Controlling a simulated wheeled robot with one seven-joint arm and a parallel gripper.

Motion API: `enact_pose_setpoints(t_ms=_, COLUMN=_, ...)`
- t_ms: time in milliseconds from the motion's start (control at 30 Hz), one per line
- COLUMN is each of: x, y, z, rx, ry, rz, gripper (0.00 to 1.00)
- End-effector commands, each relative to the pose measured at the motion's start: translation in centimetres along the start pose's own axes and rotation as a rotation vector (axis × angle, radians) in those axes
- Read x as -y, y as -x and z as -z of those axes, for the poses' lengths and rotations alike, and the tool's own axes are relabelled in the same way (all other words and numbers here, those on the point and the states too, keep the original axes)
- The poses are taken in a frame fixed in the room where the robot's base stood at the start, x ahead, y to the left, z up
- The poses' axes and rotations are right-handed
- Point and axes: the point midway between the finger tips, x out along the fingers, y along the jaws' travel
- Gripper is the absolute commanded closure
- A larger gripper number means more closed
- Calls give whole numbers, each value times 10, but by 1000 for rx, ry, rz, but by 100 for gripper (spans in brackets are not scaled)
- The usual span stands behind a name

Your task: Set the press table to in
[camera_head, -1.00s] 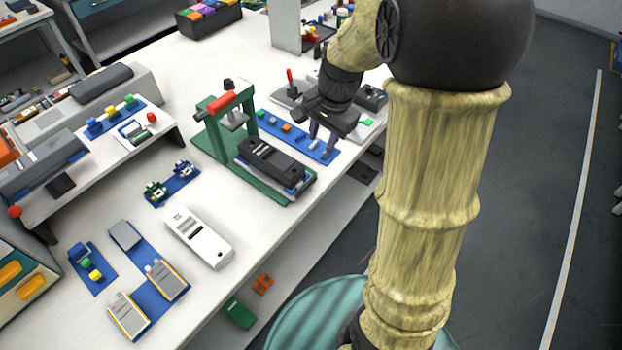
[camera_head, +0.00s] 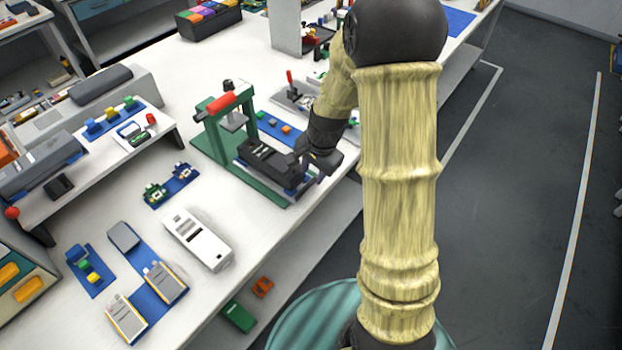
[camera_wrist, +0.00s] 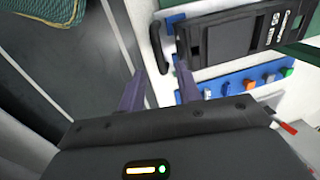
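The press (camera_head: 215,140) has a green frame and a red-handled lever (camera_head: 222,102). Its press table (camera_head: 265,157) is a black-topped slide on a blue base, sitting on green rails out to the right of the press head. In the wrist view the press table (camera_wrist: 235,35) fills the upper right. A black handle (camera_wrist: 157,50) stands off its near end. My gripper (camera_head: 320,174) is at the table's outer end, by the bench edge. In the wrist view its two dark fingers (camera_wrist: 158,72) are spread, with the handle just ahead between their tips. No grip shows.
A blue strip with small coloured blocks (camera_head: 280,127) lies behind the press table. A white device (camera_head: 198,238) and blue mats with pouch cells (camera_head: 150,290) lie in front. A clamp fixture (camera_head: 292,95) stands behind. Open floor lies right of the bench.

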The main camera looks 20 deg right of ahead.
Motion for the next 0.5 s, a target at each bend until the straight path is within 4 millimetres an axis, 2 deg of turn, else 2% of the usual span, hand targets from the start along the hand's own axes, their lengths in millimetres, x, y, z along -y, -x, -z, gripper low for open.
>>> enact_pose_setpoints(t_ms=33, x=-1, y=-11, z=-1, rx=4, ry=-1, rz=-3, gripper=66)
enact_pose_setpoints(t_ms=200, x=-1, y=-32, z=0, rx=2, ry=0, rz=-2, gripper=66)
enact_pose_setpoints(t_ms=500, x=0, y=-40, z=0, rx=-1, ry=0, rz=1, gripper=66)
